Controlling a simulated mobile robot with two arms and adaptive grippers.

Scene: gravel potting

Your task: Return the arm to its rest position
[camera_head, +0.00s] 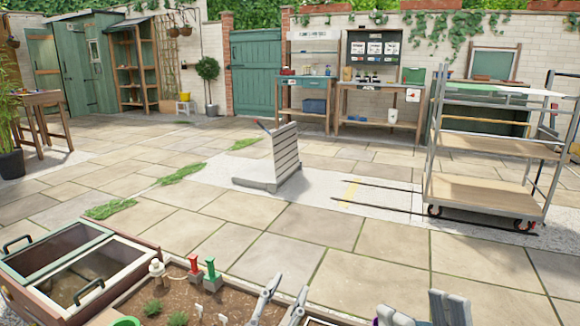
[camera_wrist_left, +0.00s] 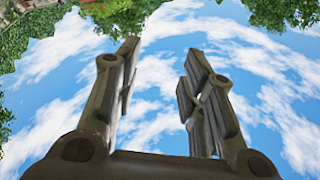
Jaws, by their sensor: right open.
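My left gripper (camera_head: 283,297) shows at the bottom middle of the head view, fingers pointing up, in front of the soil bed. In the left wrist view my left gripper (camera_wrist_left: 158,70) has its two fingers well apart, with only sky and foliage between and behind them. It is open and empty. My right gripper (camera_head: 424,308) shows at the bottom edge, to the right of the left one. Its fingers are apart, and I see nothing between them. The rest of both arms is out of view or cut off by the lower edge.
A soil bed (camera_head: 165,310) with small plants, labels and red and green tools lies at the bottom left, beside a glazed cold frame (camera_head: 70,262). A shelf trolley (camera_head: 490,193) stands at the right. A slatted grey stand (camera_head: 285,158) is mid-yard. Open paving (camera_head: 330,227) lies between.

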